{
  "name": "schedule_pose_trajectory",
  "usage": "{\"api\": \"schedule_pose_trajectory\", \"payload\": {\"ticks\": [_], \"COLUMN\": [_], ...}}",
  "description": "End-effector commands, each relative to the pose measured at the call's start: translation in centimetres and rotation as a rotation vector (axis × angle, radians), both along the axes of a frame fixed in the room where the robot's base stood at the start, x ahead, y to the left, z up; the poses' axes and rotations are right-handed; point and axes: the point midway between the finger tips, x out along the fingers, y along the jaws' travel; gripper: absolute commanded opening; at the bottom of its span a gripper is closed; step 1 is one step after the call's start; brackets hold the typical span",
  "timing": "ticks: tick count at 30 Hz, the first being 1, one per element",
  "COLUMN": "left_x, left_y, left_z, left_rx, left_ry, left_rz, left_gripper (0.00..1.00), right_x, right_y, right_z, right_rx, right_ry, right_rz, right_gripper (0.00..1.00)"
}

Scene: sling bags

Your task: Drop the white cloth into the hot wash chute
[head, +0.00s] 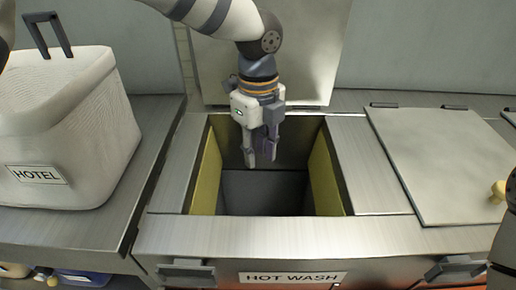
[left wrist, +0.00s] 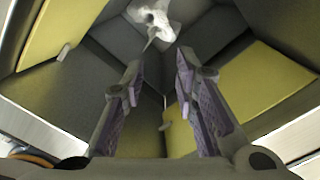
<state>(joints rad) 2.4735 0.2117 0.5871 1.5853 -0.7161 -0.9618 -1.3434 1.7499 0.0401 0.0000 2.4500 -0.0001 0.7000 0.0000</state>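The hot wash chute (head: 335,185) is open, with yellow inner side walls and a "HOT WASH" label (head: 292,278) on its front. My left gripper (head: 260,165) points down over the opening, fingers apart. In the left wrist view the fingers (left wrist: 160,90) are spread with nothing between them. A white cloth (left wrist: 155,18) shows beyond the fingertips, inside the chute and apart from the gripper. The cloth does not show in the head view. My right gripper is not in view; only part of my right arm shows at the right edge.
The raised chute lid (head: 300,65) stands behind the opening. A closed lid (head: 440,165) with a yellow knob (head: 498,190) lies to the right. A white bag labelled "HOTEL" (head: 85,130) stands on the left counter. Drawer-like handles (head: 187,271) stick out at the front.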

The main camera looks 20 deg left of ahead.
Motion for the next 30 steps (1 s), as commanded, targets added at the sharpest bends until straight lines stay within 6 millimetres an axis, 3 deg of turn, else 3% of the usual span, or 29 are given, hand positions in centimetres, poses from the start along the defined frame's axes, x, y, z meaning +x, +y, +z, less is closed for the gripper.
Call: {"api": "schedule_pose_trajectory", "payload": {"ticks": [2, 5, 12, 15, 16, 25, 30], "left_x": [0.0, 0.0, 0.0, 0.0, 0.0, 0.0, 0.0], "left_y": [0.0, 0.0, 0.0, 0.0, 0.0, 0.0, 0.0], "left_z": [0.0, 0.0, 0.0, 0.0, 0.0, 0.2, 2.5], "left_rx": [0.0, 0.0, 0.0, 0.0, 0.0, 0.0, 0.0], "left_ry": [0.0, 0.0, 0.0, 0.0, 0.0, -0.001, -0.008], "left_rz": [0.0, 0.0, 0.0, 0.0, 0.0, 0.0, 0.0], "left_gripper": [0.29, 0.52, 0.54, 0.77, 0.8, 0.8, 0.8], "right_x": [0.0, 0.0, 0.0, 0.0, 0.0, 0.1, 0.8], "right_y": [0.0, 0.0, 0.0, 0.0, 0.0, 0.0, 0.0], "right_z": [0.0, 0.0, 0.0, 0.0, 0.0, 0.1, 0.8], "right_rx": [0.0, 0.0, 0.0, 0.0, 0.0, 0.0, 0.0], "right_ry": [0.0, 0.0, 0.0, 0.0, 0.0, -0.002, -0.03], "right_rz": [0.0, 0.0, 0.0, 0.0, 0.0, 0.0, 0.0], "right_gripper": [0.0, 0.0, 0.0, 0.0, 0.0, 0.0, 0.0]}}
